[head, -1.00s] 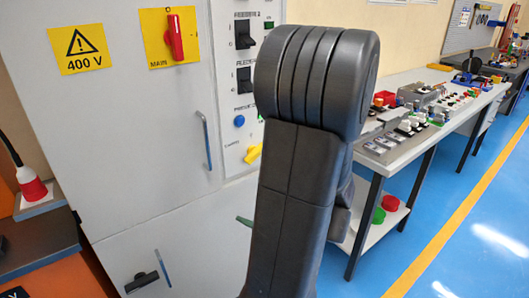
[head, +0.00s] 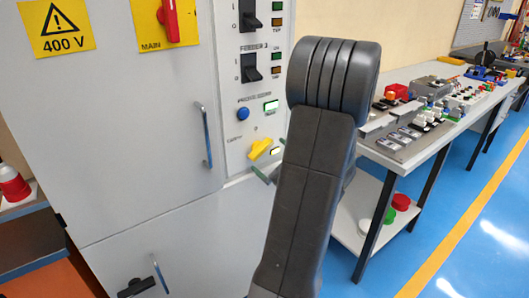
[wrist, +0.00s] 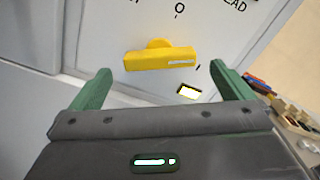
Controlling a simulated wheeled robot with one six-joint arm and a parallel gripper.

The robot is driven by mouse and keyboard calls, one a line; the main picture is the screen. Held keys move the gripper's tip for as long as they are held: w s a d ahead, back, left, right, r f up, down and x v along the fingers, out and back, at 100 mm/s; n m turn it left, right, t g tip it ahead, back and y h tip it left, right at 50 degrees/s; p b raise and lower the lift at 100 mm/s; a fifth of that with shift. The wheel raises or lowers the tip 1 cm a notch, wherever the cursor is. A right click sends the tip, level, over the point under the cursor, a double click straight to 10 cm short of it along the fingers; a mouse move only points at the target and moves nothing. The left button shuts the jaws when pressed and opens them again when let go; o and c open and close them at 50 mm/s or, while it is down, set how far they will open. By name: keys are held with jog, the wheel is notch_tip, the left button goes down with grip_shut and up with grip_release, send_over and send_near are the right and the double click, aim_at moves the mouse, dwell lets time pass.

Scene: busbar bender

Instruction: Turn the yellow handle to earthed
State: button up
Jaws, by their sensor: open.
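The yellow handle (head: 260,149) is a small bar on the lower part of the grey cabinet's control panel. In the head view it slants, right end higher. In the wrist view the handle (wrist: 160,60) lies nearly level across the picture, just beyond my fingertips, with an "O" mark above it and partly cut-off lettering at upper right. My gripper (wrist: 160,76) is open, with one green finger to the left and one to the right of the handle, and nothing held. In the head view my dark arm hides part of the gripper; green fingers show near the handle.
A lit indicator (wrist: 189,92) sits below right of the handle. A blue button (head: 243,114) and black feeder switches (head: 249,67) are above. A cabinet pull (head: 204,135) stands out at left. A red main switch (head: 169,20) is higher. A workbench (head: 437,137) with parts is at right.

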aim_at(263, 151)
jog(key=shift+x, duration=2)
jog(key=c, duration=0.9)
jog(key=shift+m, duration=0.3)
jog(key=shift+r+m+p, duration=0.1)
jog(key=shift+m+p, duration=0.8)
jog(key=shift+m, duration=0.3)
jog(key=shift+m+p, duration=0.7)
jog(key=shift+m, duration=0.7)
